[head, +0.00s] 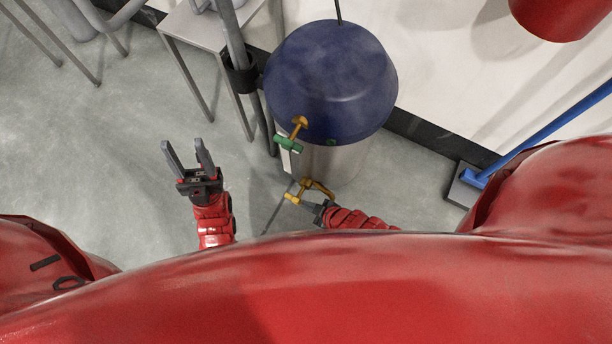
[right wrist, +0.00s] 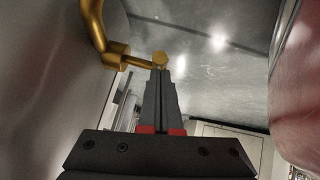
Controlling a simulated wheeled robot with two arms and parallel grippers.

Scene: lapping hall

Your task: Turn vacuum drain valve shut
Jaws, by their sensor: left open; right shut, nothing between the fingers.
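A vacuum vessel with a dark blue domed top (head: 330,80) and a bare metal lower body (head: 335,163) stands on the floor. A brass valve (head: 318,187) sticks out low on its front; I take it as the drain valve. In the right wrist view the brass pipe (right wrist: 94,22) bends down to a fitting and a stem with a small knob (right wrist: 159,59). My right gripper (head: 311,206) is shut and empty, its tips (right wrist: 160,74) right at the knob; I cannot tell whether they touch. My left gripper (head: 187,148) is open and empty, left of the vessel.
A second brass fitting with a green part (head: 289,144) sits higher on the vessel. A grey table (head: 205,30) and a vertical pipe (head: 236,50) stand behind left. A blue-handled tool (head: 540,135) leans at the right. Floor around my left gripper is clear.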

